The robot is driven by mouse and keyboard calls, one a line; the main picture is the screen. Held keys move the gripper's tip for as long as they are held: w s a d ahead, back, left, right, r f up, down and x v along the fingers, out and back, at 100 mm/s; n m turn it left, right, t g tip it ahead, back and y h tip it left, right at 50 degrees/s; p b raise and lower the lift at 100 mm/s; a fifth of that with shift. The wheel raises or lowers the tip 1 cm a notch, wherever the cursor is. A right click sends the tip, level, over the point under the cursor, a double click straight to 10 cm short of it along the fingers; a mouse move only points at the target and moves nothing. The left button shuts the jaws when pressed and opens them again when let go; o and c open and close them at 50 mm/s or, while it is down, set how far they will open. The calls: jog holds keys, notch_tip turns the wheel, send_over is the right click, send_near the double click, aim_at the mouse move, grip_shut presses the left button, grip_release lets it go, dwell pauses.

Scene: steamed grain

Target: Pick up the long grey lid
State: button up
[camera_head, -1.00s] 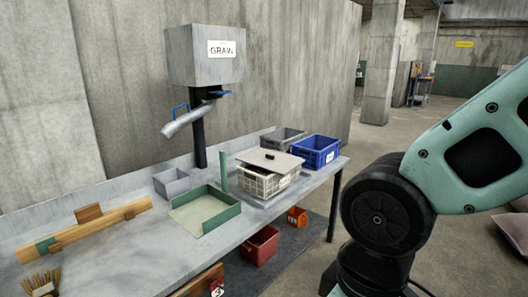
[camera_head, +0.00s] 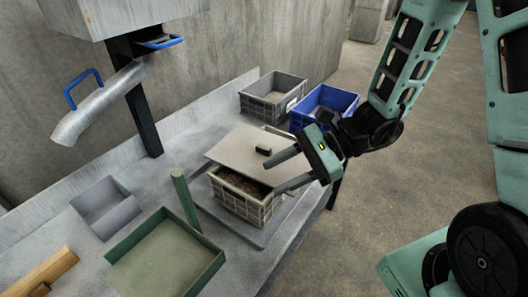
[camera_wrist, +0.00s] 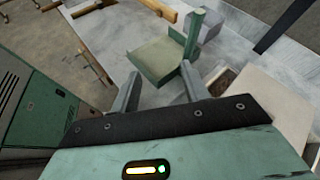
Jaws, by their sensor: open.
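The long grey lid (camera_head: 240,145) is a flat pale plate with a small dark handle block (camera_head: 264,150). It lies askew on a beige-grey crate (camera_head: 262,208), leaving part of the dark grain inside uncovered. My gripper (camera_head: 272,176) is open, its two fingers pointing left, just in front of the handle and close to the lid's near right edge. Nothing is between the fingers. In the wrist view the fingers (camera_wrist: 160,76) stand apart, and the pale lid (camera_wrist: 275,95) shows at the right; its handle is not visible there.
A grey crate (camera_head: 248,102) and a blue crate (camera_head: 296,124) stand behind. A green tray (camera_head: 118,252) with an upright green post (camera_head: 187,202) and a small grey bin (camera_head: 124,218) are to the left. The metal chute (camera_head: 95,112) hangs above the table.

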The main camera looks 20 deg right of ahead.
jog(key=w+d+f+m+t+h+b, duration=0.1)
jog(key=w+d+f+m+t, duration=0.1)
jog(key=w+d+m+t, duration=0.1)
jog(key=w+d+f+m+t+h+b, duration=0.1)
jog(key=w+d+f+m+t, duration=0.1)
jog(key=d, duration=0.4)
jog(key=w+d+f+m+t+h+b, duration=0.2)
jog(key=w+d+m+t, duration=0.2)
jog(key=w+d+m, duration=0.1)
jog(key=shift+w+d+f+m, duration=0.1)
jog(key=shift+w+f+m, duration=0.15)
jog(key=shift+w+m, duration=0.4)
jog(key=b, duration=0.2)
jog(key=a+b, duration=0.1)
jog(key=b, duration=0.1)
jog(key=shift+w+f, duration=0.15)
jog(key=shift+w, duration=0.05)
jog(key=p, duration=0.2)
send_near(265, 147)
jog(key=x, duration=0.3)
jog(key=shift+w+a, duration=0.2)
jog(key=shift+w, duration=0.2)
jog(key=shift+p+x, duration=0.5)
jog(key=shift+x, duration=2.65)
jog(key=shift+s+f, duration=0.15)
grip_shut()
